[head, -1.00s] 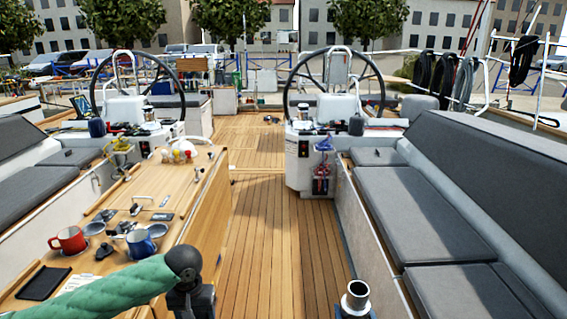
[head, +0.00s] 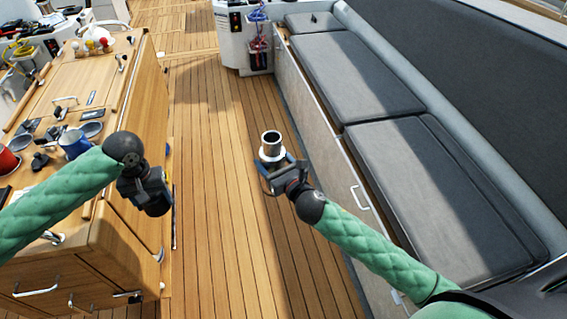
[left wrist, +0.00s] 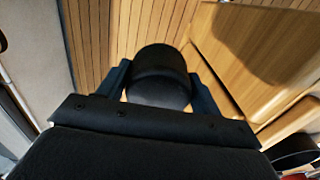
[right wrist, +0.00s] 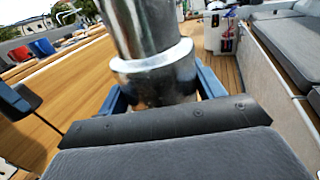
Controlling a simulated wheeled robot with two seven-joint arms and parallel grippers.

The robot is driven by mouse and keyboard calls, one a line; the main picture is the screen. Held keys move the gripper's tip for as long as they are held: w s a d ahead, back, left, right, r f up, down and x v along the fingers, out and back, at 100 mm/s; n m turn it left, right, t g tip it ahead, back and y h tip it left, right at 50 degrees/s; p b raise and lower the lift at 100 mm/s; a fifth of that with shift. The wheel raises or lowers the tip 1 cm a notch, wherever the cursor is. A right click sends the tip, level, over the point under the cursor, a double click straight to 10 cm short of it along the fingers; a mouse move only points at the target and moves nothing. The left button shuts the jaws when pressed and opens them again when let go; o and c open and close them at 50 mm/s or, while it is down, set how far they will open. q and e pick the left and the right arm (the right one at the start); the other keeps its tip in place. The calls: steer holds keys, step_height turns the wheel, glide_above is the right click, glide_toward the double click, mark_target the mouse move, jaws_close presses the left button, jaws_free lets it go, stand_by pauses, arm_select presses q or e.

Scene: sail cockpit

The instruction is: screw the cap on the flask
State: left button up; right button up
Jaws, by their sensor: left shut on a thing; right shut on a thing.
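The flask (head: 271,147) is a shiny metal cylinder with an open dark mouth, upright in the air above the deck. My right gripper (head: 278,172) is shut on it; in the right wrist view the flask (right wrist: 152,70) stands between the blue fingers, with a collar ring around it. The cap (left wrist: 162,75) is a black round piece between the fingers of my left gripper (left wrist: 160,88), which is shut on it. In the head view my left gripper (head: 148,192) is beside the table's edge, left of the flask and apart from it; the cap is hard to make out there.
A wooden cockpit table (head: 150,100) stands at left, with a blue mug (head: 75,143), a red mug (head: 8,160) and small fittings on it. A bench with grey cushions (head: 400,155) runs along the right. The plank deck (head: 215,130) between them is clear.

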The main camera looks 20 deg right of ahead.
steer(key=w+a+n+g+y, duration=0.3)
steer(key=w+a+n+y, duration=0.1)
steer(key=a, duration=0.4)
steer(key=shift+w+a+r+y, duration=0.2)
steer(key=shift+w+r+y, duration=0.25)
steer(key=shift+w+y, duration=0.45)
steer(key=shift+s, duration=0.15)
steer(key=shift+s, duration=0.15)
steer(key=s+d+m+t+h, duration=0.2)
steer(key=s+d+m+h, duration=0.1)
steer(key=d, duration=0.4)
steer(key=s+d+f+m+t+h, duration=0.1)
steer(key=s+d+m+h, duration=0.3)
steer(key=s+d+h, duration=0.2)
steer(key=shift+s+d+f+m+t+h, duration=0.3)
steer(key=shift+d+t+h, duration=0.1)
steer(key=shift+d+h, duration=0.8)
steer(key=shift+a+r, duration=0.1)
